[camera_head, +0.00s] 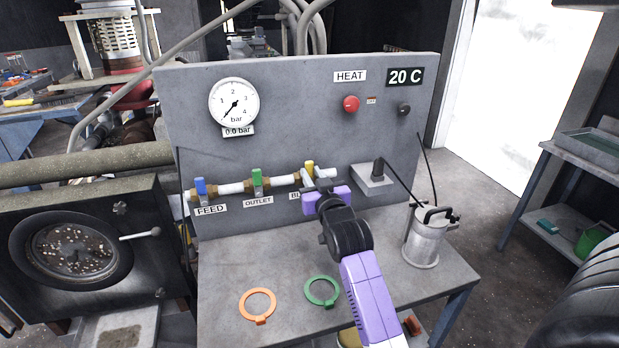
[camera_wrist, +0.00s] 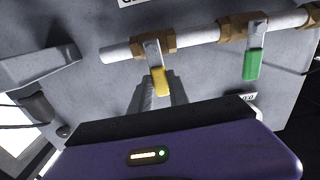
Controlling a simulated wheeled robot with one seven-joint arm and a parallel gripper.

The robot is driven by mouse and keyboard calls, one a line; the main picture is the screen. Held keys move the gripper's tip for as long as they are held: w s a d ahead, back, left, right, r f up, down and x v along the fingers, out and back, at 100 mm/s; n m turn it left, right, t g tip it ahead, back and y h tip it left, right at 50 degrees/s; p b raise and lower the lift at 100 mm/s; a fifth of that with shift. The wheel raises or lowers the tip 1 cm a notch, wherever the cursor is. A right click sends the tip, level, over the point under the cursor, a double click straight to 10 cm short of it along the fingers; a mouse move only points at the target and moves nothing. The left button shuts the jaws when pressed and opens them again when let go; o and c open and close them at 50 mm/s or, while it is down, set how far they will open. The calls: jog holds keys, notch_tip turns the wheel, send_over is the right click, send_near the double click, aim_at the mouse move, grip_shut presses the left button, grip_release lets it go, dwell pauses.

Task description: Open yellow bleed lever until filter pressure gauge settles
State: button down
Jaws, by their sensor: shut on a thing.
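The yellow bleed lever (camera_head: 309,167) is at the right end of the pipe row on the grey panel. It stands across the pipe, much like the green lever. My gripper (camera_head: 316,178) is at this lever, shut on it. In the wrist view, the yellow lever (camera_wrist: 160,81) reaches down between my fingers (camera_wrist: 164,93), slightly tilted; its tip is partly hidden there. The round white pressure gauge (camera_head: 234,103) has its needle low at the left, and its label reads 0.0 bar. My gripper partly covers the bleed label (camera_head: 295,196).
The green outlet lever (camera_head: 257,182) and blue feed lever (camera_head: 201,188) stand left of my gripper. A socket box (camera_head: 371,181) with a black plug is close on the right. Orange (camera_head: 257,304) and green (camera_head: 321,291) rings and a metal canister (camera_head: 425,242) are on the bench.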

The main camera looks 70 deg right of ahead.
jog(key=shift+s+d+f, duration=0.1)
dwell(0.5)
jog(key=c, duration=1.2)
grip_release()
jog(key=shift+c, duration=0.2)
jog(key=b+v, duration=0.1)
jog(key=v, duration=0.7)
jog(key=shift+b, duration=0.4)
